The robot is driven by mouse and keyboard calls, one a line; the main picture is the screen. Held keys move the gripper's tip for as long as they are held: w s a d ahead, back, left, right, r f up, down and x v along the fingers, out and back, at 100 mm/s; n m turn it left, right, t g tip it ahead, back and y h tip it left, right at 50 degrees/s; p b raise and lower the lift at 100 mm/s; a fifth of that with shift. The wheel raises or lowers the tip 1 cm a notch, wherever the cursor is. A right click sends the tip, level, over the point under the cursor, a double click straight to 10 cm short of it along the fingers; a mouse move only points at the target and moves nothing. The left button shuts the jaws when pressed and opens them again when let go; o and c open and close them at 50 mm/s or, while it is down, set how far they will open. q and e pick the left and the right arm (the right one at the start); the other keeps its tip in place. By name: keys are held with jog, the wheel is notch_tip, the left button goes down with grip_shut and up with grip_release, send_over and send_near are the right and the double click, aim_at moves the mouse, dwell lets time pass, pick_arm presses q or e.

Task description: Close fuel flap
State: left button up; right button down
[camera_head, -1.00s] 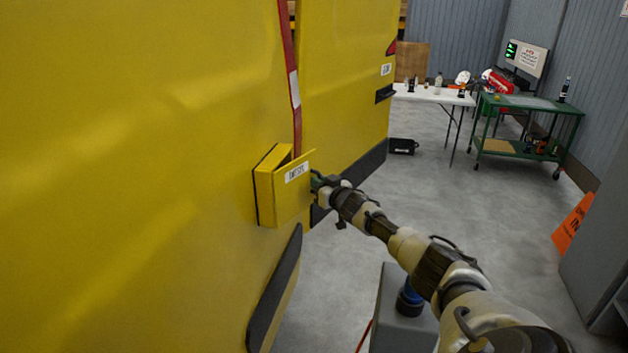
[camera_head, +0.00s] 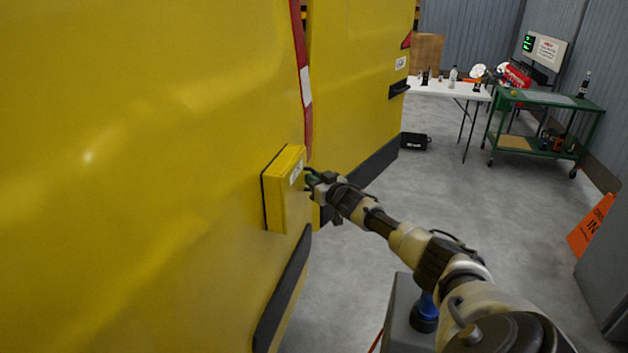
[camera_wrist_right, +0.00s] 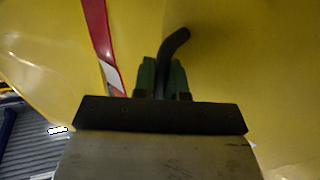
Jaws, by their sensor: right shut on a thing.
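The fuel flap (camera_head: 298,198) is a yellow box-shaped cover with a white label, on the side of the yellow vehicle (camera_head: 170,190). Its front lies close along its yellow housing, with no clear gap showing at the top. My right gripper (camera_head: 311,181) is beside the flap's right edge, at label height; I cannot tell if it touches. In the right wrist view its green fingers (camera_wrist_right: 163,80) are shut on a dark curved rod (camera_wrist_right: 174,47), which sticks out beyond them toward the yellow surface. My left gripper is not in view.
A red and white strap (camera_head: 304,80) hangs down the vehicle just above the flap. A white table (camera_head: 445,91) and a green cart (camera_head: 550,103) stand at the back right. An orange sign (camera_head: 590,226) stands at the right.

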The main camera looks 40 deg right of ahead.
jog(key=shift+a+f, duration=0.2)
jog(key=shift+f, duration=0.05)
jog(key=c, duration=1.5)
grip_release()
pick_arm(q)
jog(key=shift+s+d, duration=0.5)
pick_arm(e)
jog(key=shift+o, duration=0.2)
jog(key=shift+r, duration=0.1)
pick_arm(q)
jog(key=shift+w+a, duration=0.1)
pick_arm(e)
jog(key=shift+s, duration=0.15)
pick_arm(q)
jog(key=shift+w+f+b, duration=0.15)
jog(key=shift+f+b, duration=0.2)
pick_arm(e)
jog(key=s+a, duration=0.1)
jog(key=s, duration=0.9)
jog(key=shift+s, duration=0.35)
